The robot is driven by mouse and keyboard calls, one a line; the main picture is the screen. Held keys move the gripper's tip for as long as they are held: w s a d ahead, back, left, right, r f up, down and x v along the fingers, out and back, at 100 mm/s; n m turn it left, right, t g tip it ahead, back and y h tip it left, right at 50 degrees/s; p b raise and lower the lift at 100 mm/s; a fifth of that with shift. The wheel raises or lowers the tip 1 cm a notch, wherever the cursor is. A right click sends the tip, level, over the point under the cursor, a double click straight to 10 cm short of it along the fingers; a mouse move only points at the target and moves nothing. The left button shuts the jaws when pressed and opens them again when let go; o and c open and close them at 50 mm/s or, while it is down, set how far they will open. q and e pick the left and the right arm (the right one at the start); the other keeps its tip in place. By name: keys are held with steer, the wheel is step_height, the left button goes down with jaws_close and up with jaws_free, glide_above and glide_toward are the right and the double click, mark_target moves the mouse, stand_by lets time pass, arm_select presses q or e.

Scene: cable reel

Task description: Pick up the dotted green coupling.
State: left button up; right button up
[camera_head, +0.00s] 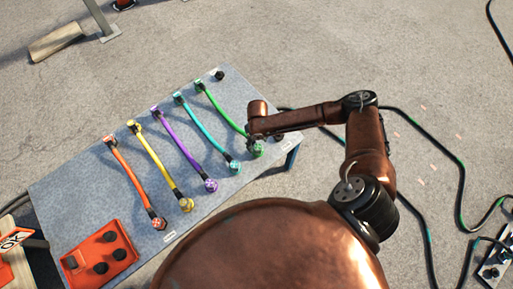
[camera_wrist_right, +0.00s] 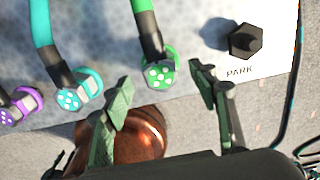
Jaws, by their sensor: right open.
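The dotted green coupling (camera_wrist_right: 160,72) is the round end of the green cable, with white dots on its face. In the head view the coupling (camera_head: 257,150) lies near the table's right edge, just below my right gripper (camera_head: 254,134). In the right wrist view my right gripper (camera_wrist_right: 163,92) is open, its green-padded fingers apart. The coupling shows between the fingertips and slightly ahead of them, with clear gaps on both sides. I see no contact. My left gripper is not in view.
The cyan (camera_head: 234,167), purple (camera_head: 210,185), yellow (camera_head: 186,204) and orange (camera_head: 158,223) couplings lie in a row on the grey table (camera_head: 95,205). A black PARK post (camera_wrist_right: 245,41) stands right of the green coupling. A red box (camera_head: 101,254) sits at lower left.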

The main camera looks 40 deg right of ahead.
mark_target(257, 145)
step_height(257, 145, down, 4)
steer(key=shift+r+b, duration=0.15)
steer(key=shift+b, duration=0.35)
steer(key=shift+r, duration=0.1)
steer(key=shift+c, duration=0.7)
steer(key=c, duration=1.2)
